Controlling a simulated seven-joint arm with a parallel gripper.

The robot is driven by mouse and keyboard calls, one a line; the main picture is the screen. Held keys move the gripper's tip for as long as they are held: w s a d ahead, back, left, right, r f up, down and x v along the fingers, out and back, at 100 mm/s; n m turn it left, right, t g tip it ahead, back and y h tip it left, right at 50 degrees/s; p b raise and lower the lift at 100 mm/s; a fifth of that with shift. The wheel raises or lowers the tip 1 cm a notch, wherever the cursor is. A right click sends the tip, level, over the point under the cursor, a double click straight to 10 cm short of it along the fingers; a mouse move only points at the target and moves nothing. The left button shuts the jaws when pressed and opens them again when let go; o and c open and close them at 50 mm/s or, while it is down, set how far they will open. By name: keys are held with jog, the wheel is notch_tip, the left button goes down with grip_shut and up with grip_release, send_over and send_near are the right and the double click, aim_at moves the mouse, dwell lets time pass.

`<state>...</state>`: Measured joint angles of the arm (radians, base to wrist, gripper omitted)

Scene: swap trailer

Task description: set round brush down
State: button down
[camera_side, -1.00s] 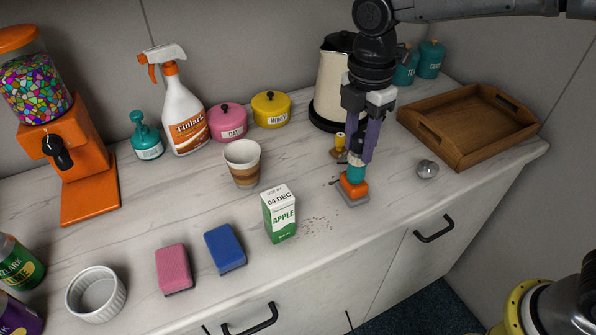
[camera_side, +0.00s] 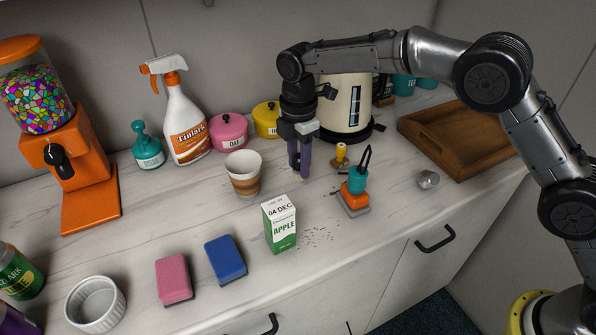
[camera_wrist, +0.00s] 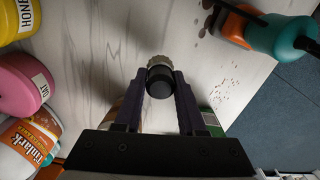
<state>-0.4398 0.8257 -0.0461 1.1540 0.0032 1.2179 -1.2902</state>
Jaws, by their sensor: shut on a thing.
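My gripper (camera_side: 302,174) has purple fingers and points down over the counter, between the paper cup and the yellow-knobbed tool. In the wrist view its fingers are shut on the round brush (camera_wrist: 159,78), a short black cylinder with a pale, bristly rim at its far end. In the side view the brush is hidden or too small to make out at the fingertips. I cannot tell whether it touches the counter (camera_side: 190,215).
A paper cup (camera_side: 244,174) stands left of the gripper, an apple carton (camera_side: 280,224) in front. To the right are a yellow-knobbed tool (camera_side: 340,156) and an orange block with a teal top (camera_side: 356,187). The kettle (camera_side: 346,105) and wooden tray (camera_side: 455,135) stand behind.

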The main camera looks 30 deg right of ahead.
aim_at(298, 173)
jog(key=shift+w+a+f, duration=0.1)
jog(key=shift+w+f, duration=0.05)
jog(key=shift+f, duration=1.5)
jog(key=shift+f, duration=0.1)
jog(key=c, duration=0.5)
grip_release()
jog(key=shift+f, duration=0.1)
notch_tip(298, 173, up, 12)
jog(key=shift+w+f, duration=0.1)
jog(key=shift+r, duration=0.3)
